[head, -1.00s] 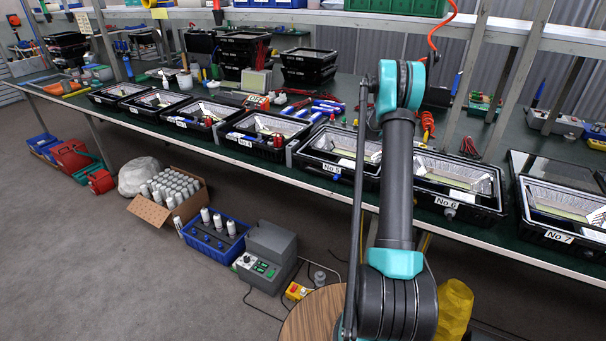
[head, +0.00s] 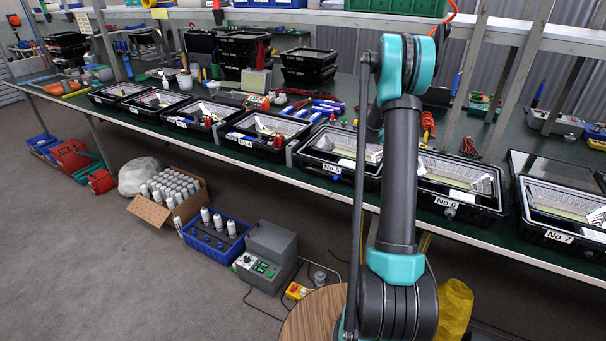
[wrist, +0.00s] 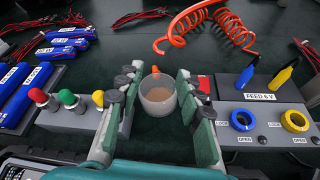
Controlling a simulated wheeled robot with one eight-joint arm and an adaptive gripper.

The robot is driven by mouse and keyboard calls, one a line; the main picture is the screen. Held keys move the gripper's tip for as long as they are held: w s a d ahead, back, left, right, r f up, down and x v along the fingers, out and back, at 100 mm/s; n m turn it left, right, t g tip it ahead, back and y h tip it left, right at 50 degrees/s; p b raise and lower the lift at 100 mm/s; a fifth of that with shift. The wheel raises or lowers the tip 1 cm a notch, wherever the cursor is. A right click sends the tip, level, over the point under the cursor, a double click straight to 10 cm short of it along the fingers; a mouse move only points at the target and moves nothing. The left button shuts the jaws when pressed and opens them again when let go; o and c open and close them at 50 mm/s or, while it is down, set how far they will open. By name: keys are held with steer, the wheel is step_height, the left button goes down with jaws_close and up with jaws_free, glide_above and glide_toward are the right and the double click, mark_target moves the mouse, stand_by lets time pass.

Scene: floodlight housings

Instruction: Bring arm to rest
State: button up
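My arm (head: 402,180) rises in front of the bench in the head view, where its own links hide my gripper. In the wrist view my gripper (wrist: 157,78) has its two fingers spread apart. A small translucent cup (wrist: 158,102) with a brownish inside shows between the fingers. I see no clear grip on it, and cannot tell whether a finger touches it.
Open floodlight housings, among them No 6 (head: 447,205) and No 7 (head: 560,238), line the bench front. The wrist view shows a grey FEED 6 V box (wrist: 265,122), a coiled orange hose (wrist: 205,22), blue packs (wrist: 22,92) and a red-green-yellow knob box (wrist: 70,115).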

steer(key=shift+v, duration=1.45)
steer(key=s+a+m+g+y, duration=0.1)
steer(key=s+a+m, duration=0.3)
steer(key=s, duration=0.4)
steer(key=s+a+m+g+y, duration=0.1)
steer(key=s+a+m, duration=0.3)
steer(key=s, duration=0.4)
steer(key=s+a+m+g, duration=0.1)
steer(key=s+a+m, duration=0.3)
steer(key=s, duration=0.5)
steer(key=shift+s+r+m+g+y, duration=0.15)
steer(key=shift+m+g+y, duration=0.25)
steer(key=shift+m, duration=0.7)
steer(key=s+a+f+m+g+y, duration=0.1)
steer(key=s+a+f+m, duration=0.2)
steer(key=s, duration=0.7)
steer(key=s+a+f+m+g+y, duration=0.1)
steer(key=s+a+f+m, duration=0.2)
steer(key=s, duration=0.7)
steer(key=s+a+f+m+g+y, duration=0.1)
steer(key=s+a+m, duration=0.4)
steer(key=s, duration=0.5)
step_height(320, 180, down, 2)
steer(key=shift+a+f+m+g+y, duration=0.25)
steer(key=shift+m+g, duration=0.25)
steer(key=shift+m, duration=0.5)
steer(key=shift+o, duration=0.4)
steer(key=shift+r, duration=0.1)
